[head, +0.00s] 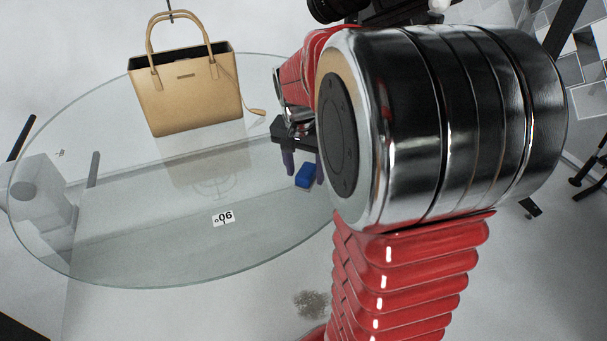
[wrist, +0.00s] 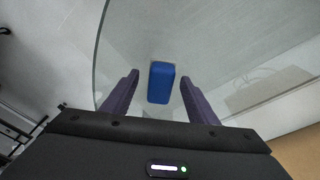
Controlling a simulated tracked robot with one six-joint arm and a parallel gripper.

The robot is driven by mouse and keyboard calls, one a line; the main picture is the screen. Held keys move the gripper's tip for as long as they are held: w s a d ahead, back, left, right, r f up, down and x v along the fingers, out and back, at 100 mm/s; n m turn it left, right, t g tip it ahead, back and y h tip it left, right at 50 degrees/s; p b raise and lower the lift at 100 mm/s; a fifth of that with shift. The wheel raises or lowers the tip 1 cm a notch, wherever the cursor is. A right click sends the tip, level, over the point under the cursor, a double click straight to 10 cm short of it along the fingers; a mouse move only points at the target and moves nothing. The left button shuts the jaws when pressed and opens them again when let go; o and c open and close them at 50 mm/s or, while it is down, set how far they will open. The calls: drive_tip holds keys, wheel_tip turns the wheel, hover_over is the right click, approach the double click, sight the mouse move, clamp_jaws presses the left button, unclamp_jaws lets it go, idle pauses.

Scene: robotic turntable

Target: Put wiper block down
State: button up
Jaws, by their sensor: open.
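The wiper block is a small blue block (head: 306,175) near the right edge of the glass turntable (head: 130,262). It also shows in the wrist view (wrist: 161,83), between and just beyond the two fingertips. My gripper (head: 304,172) has purple fingers that stand apart on either side of the block. In the wrist view my gripper (wrist: 158,80) is open, with a visible gap between each finger and the block. The block appears to rest on the glass. My red and chrome arm hides part of the turntable's right side in the head view.
A tan handbag (head: 187,90) stands on the far part of the glass, with a tag hanging at its right. A white label marked 90 (head: 223,218) is near the front. The glass left of the block is clear. A dark stain (head: 312,303) is on the floor.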

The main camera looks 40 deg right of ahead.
sight(303, 176)
drive_tip(key=shift+s+a+r, duration=0.1)
drive_tip(key=shift+a+r, duration=0.1)
drive_tip(key=shift+r, duration=1.2)
drive_tip(key=shift+a+r, duration=0.15)
drive_tip(key=shift+r, duration=1.2)
drive_tip(key=shift+s+a+r+n, duration=0.1)
drive_tip(key=shift+a+r+n, duration=0.2)
drive_tip(key=shift+a, duration=0.15)
drive_tip(key=s+a+r+n+t, duration=0.1)
drive_tip(key=s+a+n+t, duration=0.1)
drive_tip(key=s+a+n, duration=0.3)
drive_tip(key=s+a+n+t+y, duration=0.1)
drive_tip(key=s+a+n, duration=0.5)
drive_tip(key=a, duration=0.8)
drive_tip(key=shift+s+a+r+t, duration=0.25)
drive_tip(key=shift+s+r+t, duration=0.1)
drive_tip(key=shift+s+t, duration=0.6)
